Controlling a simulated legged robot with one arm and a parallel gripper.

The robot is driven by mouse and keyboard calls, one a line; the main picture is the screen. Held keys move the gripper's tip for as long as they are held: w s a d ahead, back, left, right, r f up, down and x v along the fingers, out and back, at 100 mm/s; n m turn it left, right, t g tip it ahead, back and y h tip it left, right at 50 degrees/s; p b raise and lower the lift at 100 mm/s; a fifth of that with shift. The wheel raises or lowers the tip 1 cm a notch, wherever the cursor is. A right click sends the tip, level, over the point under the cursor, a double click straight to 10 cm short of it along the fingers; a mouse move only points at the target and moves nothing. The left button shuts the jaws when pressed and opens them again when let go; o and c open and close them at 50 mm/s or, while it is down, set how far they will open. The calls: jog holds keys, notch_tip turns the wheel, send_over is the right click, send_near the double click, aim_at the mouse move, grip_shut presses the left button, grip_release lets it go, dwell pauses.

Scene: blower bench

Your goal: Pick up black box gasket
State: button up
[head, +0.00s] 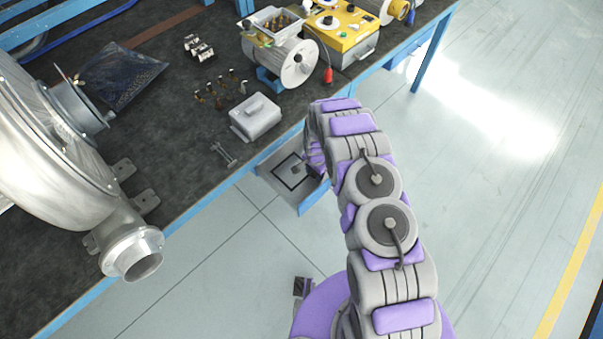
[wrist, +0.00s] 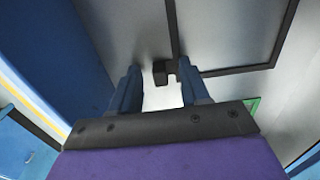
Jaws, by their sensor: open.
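The black box gasket (head: 286,182) is a thin, dark rectangular frame. It lies flat in the open grey drawer under the bench in the head view. In the wrist view the gasket (wrist: 236,70) shows as black strips, with a small dark tab near its corner between my fingertips. My gripper (wrist: 160,70) is open, its two fingers apart on either side of that tab. I cannot tell whether the fingers touch it. In the head view my gripper (head: 314,167) is over the right part of the drawer, partly hidden by my arm.
The drawer (head: 312,197) has raised walls around the gasket. Above it, the dark bench top (head: 185,125) carries a large metal blower (head: 55,150), a grey box cover (head: 255,118), a motor (head: 297,63) and a yellow control box (head: 340,25). The floor to the right is clear.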

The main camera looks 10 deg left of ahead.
jog(key=shift+d+r, duration=0.1)
jog(key=shift+c, duration=0.3)
jog(key=shift+a, duration=0.25)
jog(key=c, duration=0.7)
jog(key=shift+d, duration=0.1)
grip_shut()
jog(key=shift+r, duration=0.15)
